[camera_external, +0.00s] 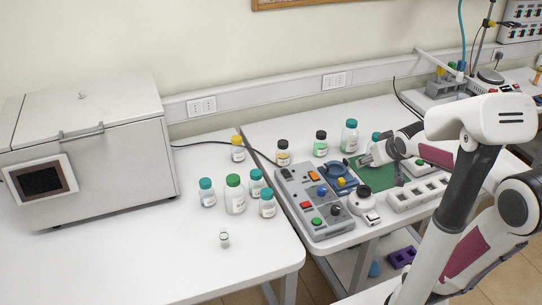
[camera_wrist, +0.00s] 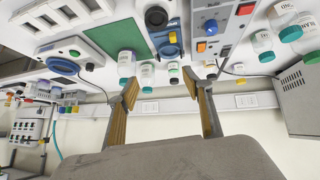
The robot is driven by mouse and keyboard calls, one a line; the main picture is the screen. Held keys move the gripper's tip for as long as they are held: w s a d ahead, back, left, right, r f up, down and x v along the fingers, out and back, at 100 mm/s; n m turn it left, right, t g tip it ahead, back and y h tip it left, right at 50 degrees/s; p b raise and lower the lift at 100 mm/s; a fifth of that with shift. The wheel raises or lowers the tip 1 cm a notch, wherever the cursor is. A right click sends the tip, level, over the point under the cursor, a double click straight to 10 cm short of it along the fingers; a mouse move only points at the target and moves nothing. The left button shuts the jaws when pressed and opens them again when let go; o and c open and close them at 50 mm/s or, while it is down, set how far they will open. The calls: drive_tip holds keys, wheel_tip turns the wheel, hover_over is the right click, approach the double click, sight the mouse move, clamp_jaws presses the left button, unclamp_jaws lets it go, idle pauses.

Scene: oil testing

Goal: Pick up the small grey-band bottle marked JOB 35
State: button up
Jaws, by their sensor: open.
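My gripper (camera_external: 368,160) is over the back of the right table, well to the right of and behind the small bottle. Its two fingers also show in the wrist view (camera_wrist: 162,86), spread apart with nothing between them.
Several teal-capped and green-capped bottles (camera_external: 235,195) stand behind the small bottle. A control panel (camera_external: 315,200) and more bottles (camera_external: 320,144) lie between it and my gripper. A large grey box machine (camera_external: 90,150) stands at left. The left table's front (camera_external: 150,265) is clear.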

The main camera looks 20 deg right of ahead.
drive_tip(key=w+d+f+n+t, duration=0.1)
drive_tip(key=w+d, duration=0.1)
drive_tip(key=w, duration=0.6)
drive_tip(key=w+d+f+t, duration=0.2)
drive_tip(key=w, duration=0.6)
drive_tip(key=n+t+y, duration=0.2)
drive_tip(key=y, duration=0.2)
approach(324, 139)
drive_tip(key=w, duration=0.3)
drive_tip(key=shift+w+a+f, duration=0.1)
drive_tip(key=shift+w+f, duration=0.4)
drive_tip(key=shift+f, duration=0.25)
drive_tip(key=shift+w, duration=0.15)
drive_tip(key=shift+x, duration=1.2)
drive_tip(key=shift+a+f, duration=0.1)
drive_tip(key=shift+x, duration=2.5)
drive_tip(key=shift+a+f, duration=0.1)
drive_tip(key=shift+a, duration=0.05)
